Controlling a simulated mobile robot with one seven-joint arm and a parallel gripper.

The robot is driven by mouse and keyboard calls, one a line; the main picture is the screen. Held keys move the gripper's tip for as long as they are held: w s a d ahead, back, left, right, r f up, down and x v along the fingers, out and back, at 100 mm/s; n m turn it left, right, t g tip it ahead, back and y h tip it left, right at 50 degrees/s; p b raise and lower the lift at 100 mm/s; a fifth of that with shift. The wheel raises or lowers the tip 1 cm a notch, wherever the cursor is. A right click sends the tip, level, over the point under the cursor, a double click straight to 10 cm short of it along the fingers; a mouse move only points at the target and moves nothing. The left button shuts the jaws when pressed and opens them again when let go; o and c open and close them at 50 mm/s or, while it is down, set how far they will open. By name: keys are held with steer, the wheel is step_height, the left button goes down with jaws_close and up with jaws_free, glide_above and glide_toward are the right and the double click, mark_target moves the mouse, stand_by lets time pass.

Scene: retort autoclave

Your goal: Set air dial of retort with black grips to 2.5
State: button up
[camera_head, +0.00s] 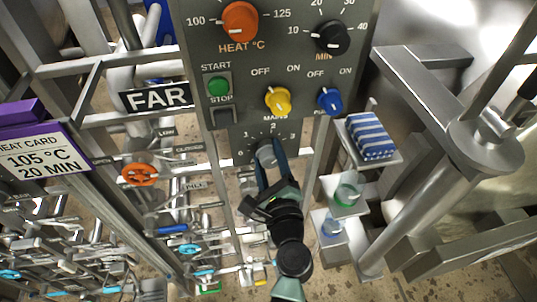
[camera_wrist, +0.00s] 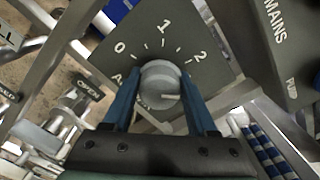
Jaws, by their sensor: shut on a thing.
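The air dial is a round grey knob (camera_head: 265,152) on the small grey plate below the main control panel, with a scale of 0, 1, 2, 3. The wrist view shows the knob (camera_wrist: 160,80) from close by, with 0, 1 and 2 readable and the far end of the scale hidden behind the right finger. A pale line on the knob's face points right, past the 2 side; its exact reading is unclear. My gripper (camera_head: 267,165) is shut on the knob, with one blue finger on each side. The fingers also show in the wrist view (camera_wrist: 161,92).
Above are the orange heat knob (camera_head: 240,20), black minute knob (camera_head: 332,37), yellow mains knob (camera_head: 277,100) and blue pump knob (camera_head: 329,101). Shelves right hold a striped block (camera_head: 369,136) and glassware (camera_head: 347,188). Pipes and an orange valve wheel (camera_head: 139,174) stand left.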

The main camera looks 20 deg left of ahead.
steer(key=o, duration=1.4)
steer(key=shift+c, duration=0.2)
steer(key=b+v, duration=0.3)
steer(key=v, duration=1)
